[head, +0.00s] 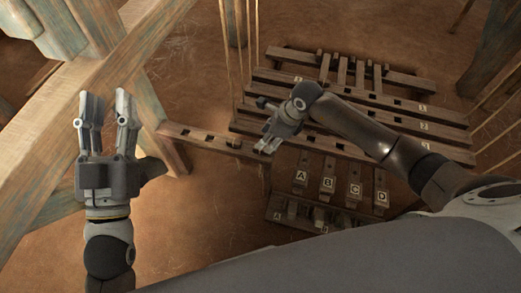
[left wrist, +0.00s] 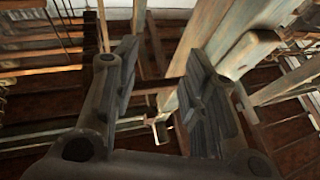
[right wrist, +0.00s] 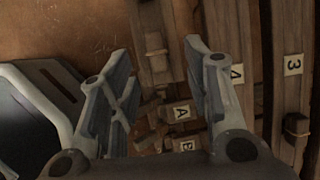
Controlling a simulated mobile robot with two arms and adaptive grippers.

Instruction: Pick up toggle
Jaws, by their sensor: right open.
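A small wooden block that looks like the toggle (right wrist: 155,42) sits on a slotted wooden bar, seen between and beyond my right fingertips in the right wrist view. In the head view a similar small block (head: 235,143) shows on the plank left of my right gripper (head: 268,140). My right gripper is open and empty, pointing down over the end of this plank, with its fingers apart from the block. My left gripper (head: 104,102) is open and empty, raised at the left near the timber frame. Which block is the toggle meant, I cannot tell for sure.
Slotted bars with number tags (head: 400,105) lie behind my right arm. Pedals lettered A to D (head: 328,180) and a rack with several pegs (head: 300,213) stand below. A thick timber frame (head: 150,55) stands at the left. Vertical cords hang nearby. Bare earth floor (head: 190,225) is free.

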